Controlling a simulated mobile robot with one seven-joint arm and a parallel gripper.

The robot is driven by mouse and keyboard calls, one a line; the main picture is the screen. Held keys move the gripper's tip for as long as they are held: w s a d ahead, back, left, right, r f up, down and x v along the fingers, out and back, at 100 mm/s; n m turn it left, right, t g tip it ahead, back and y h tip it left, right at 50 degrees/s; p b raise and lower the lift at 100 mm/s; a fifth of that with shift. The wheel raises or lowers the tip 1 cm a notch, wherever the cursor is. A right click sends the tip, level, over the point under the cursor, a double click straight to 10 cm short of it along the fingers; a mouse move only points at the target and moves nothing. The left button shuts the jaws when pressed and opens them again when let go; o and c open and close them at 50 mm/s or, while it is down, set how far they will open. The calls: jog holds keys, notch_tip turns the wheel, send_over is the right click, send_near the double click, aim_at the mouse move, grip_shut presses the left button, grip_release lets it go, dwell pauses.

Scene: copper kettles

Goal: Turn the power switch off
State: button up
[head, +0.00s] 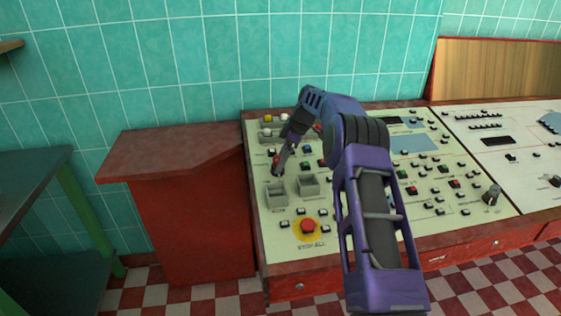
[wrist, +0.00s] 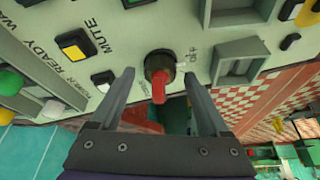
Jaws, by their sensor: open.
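The power switch (wrist: 159,71) is a round dark knob with a red handle, on the pale control panel. In the wrist view its handle points down in the picture, and the word OFF is printed to its right. My gripper (wrist: 158,86) is open, with one finger on each side of the knob and a gap on both sides. In the head view my gripper (head: 278,171) reaches down to the left part of the panel (head: 263,205), and the switch shows as a small red spot (head: 276,157) at the fingers, mostly hidden.
A yellow button (wrist: 75,45) marked MUTE sits left of the knob in the wrist view. A grey square frame (wrist: 240,62) is to its right. In the head view a red stop button (head: 308,226) lies nearer the front, and a red counter (head: 190,200) stands left of the panel.

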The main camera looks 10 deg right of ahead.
jog(key=p+v, duration=0.2)
jog(key=v, duration=1.5)
jog(key=shift+p, duration=0.3)
jog(key=shift+a+f, duration=0.1)
